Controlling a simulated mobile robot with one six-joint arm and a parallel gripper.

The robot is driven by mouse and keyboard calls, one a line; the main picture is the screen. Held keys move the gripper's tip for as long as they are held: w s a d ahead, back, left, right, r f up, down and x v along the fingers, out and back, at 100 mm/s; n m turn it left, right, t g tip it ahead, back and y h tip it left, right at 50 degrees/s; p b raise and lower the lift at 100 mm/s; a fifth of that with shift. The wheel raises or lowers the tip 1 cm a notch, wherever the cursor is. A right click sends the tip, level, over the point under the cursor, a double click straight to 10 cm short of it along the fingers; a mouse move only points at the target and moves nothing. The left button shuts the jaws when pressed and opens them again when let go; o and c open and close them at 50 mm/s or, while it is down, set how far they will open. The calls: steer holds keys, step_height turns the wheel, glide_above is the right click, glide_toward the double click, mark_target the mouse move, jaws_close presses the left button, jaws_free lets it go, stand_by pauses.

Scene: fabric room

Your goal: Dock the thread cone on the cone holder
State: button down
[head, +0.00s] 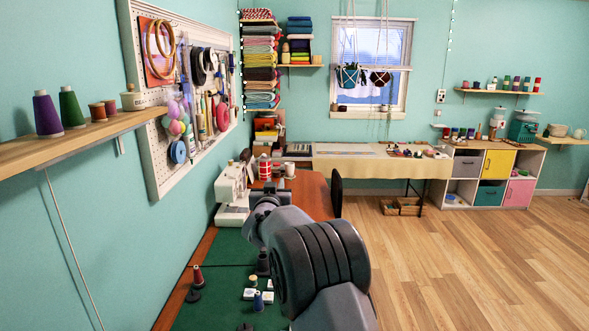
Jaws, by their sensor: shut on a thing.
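My arm reaches out over the sewing table, and my gripper (267,192) is at its far end, seen from behind. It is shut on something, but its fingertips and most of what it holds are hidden. A red and white thing (265,168) shows just beyond it; I cannot tell if it is held. A dark red cone (197,276) stands at a dark round base (193,295) on the green mat at the left edge. A dark upright piece (262,263) stands beside my arm. I cannot tell which piece is the cone holder.
The green mat (226,258) also carries a blue spool (258,302), a yellowish spool (253,281) and small white blocks. A white sewing machine (232,190) stands beyond, left of my gripper. A shelf (75,139) with purple and green cones juts from the left wall.

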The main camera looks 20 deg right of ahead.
steer(key=a+f+m+g+h+b, duration=0.1)
steer(key=a+f+h+b, duration=0.2)
steer(key=f, duration=0.7)
steer(key=a+f+m+g+b, duration=0.1)
steer(key=a+f+b, duration=0.3)
steer(key=f, duration=0.7)
steer(key=m+g+h+b, duration=0.2)
steer(key=b, duration=0.5)
glide_above(245, 327)
steer(key=x, duration=0.3)
step_height(245, 327, down, 16)
step_height(245, 327, down, 6)
steer(key=b, duration=0.2)
steer(key=shift+a+r+b, duration=0.15)
steer(key=shift+r+b, duration=0.05)
steer(key=shift+b, duration=0.2)
steer(key=shift+f, duration=0.45)
steer(key=c, duration=1.6)
jaws_free()
steer(key=shift+o, duration=0.7)
steer(key=shift+a, duration=0.1)
